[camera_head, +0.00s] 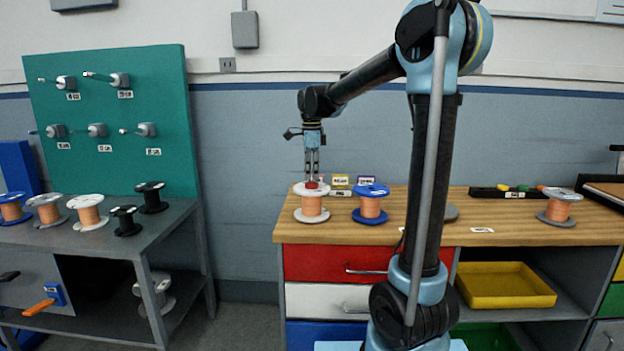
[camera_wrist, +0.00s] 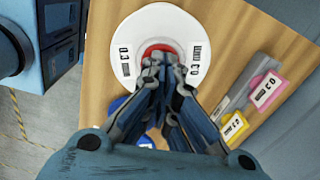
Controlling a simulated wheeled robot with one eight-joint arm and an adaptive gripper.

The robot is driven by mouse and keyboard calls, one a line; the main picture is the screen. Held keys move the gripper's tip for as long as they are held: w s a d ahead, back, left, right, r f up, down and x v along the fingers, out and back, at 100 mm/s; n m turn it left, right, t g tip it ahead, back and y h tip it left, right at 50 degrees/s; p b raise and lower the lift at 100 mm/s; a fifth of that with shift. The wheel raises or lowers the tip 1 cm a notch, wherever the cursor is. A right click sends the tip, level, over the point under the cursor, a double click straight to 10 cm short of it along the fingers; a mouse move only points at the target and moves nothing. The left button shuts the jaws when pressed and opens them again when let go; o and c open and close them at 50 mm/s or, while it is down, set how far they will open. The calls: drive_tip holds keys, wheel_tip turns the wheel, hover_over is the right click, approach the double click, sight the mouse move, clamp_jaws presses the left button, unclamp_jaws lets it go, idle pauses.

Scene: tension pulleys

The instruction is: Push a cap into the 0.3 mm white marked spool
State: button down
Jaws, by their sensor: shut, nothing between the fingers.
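The white spool (camera_head: 311,205) with copper wire stands upright on the wooden bench top. In the wrist view its white flange (camera_wrist: 143,27) carries 0.3 markings. A red cap (camera_head: 311,185) is at the centre of its top; its red edge also shows in the wrist view (camera_wrist: 158,47), partly hidden by my fingers. My gripper (camera_head: 311,176) points straight down over the spool's centre, shut and holding nothing. Its tips are at the cap and seem to touch it. How deep the cap sits cannot be told.
A blue spool (camera_head: 370,205) stands close to the right of the white one. Small label cards (camera_head: 340,181) are behind them. A black tray with colored pieces (camera_head: 510,191) and another copper spool (camera_head: 558,206) are farther right. A grey table (camera_head: 100,235) with several spools is at left.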

drive_tip(key=shift+r, duration=2.8)
drive_tip(key=s+d+f+n+t, duration=0.1)
drive_tip(key=s+d+f+n, duration=0.55)
drive_tip(key=s+d, duration=0.4)
drive_tip(key=s+d+f+n+t, duration=0.1)
drive_tip(key=s+d+f+n, duration=0.6)
drive_tip(key=s, duration=0.6)
drive_tip(key=s+d+f+n, duration=0.3)
drive_tip(key=s+d+f, duration=0.1)
drive_tip(key=s+f, duration=0.4)
wheel_tip(320, 180, down, 3)
drive_tip(key=shift+r+n, duration=0.15)
drive_tip(key=shift+n, duration=0.2)
drive_tip(key=shift+w+f, duration=0.2)
drive_tip(key=shift+w, duration=0.2)
